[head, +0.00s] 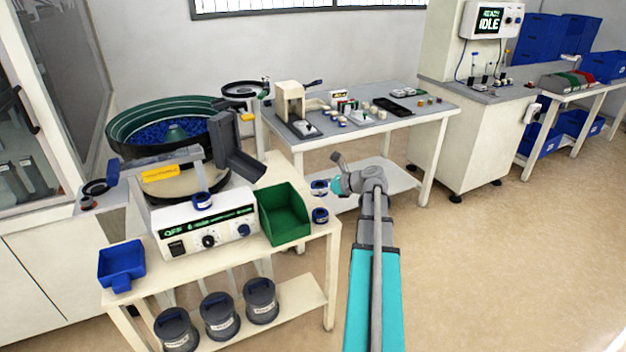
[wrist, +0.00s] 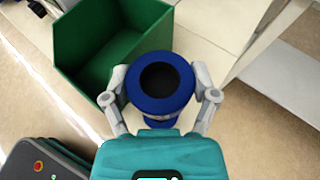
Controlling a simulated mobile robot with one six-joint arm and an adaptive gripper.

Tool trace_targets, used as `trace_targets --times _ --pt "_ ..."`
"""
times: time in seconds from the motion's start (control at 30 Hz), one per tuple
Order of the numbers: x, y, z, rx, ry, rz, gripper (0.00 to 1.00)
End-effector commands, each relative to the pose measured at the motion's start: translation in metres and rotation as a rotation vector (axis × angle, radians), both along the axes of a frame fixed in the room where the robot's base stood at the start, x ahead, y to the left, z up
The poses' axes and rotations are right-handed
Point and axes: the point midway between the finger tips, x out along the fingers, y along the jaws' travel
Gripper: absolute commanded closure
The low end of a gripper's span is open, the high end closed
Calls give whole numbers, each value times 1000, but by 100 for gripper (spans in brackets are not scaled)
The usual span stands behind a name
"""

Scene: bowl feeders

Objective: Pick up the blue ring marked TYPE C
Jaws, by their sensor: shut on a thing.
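My gripper (wrist: 161,94) is shut on a blue ring (wrist: 160,74), with one finger against each side of it. The ring has a dark round opening and a pale band below its rim; the marking cannot be read. In the head view the held ring (head: 319,187) is at my gripper (head: 328,186), apparently raised above the cart's right end. A second blue ring (head: 320,216) stands on the cart top just below it.
A green bin (head: 286,213) stands left of the held ring, close to my left finger in the wrist view (wrist: 72,50). The bowl feeder (head: 120,125) and a blue tray (head: 121,264) are farther left. A workbench (head: 425,100) with small parts stands behind. Open floor lies right.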

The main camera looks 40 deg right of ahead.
Motion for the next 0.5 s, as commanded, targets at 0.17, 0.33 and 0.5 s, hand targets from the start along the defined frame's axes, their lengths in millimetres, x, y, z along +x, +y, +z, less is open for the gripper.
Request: trace_targets --times 0.17,0.33,0.5 --pt "-28 8 15 0 -1 -1 75" --pt "-41 10 20 0 -1 -1 75" --pt "-46 10 21 -1 -1 -1 75"
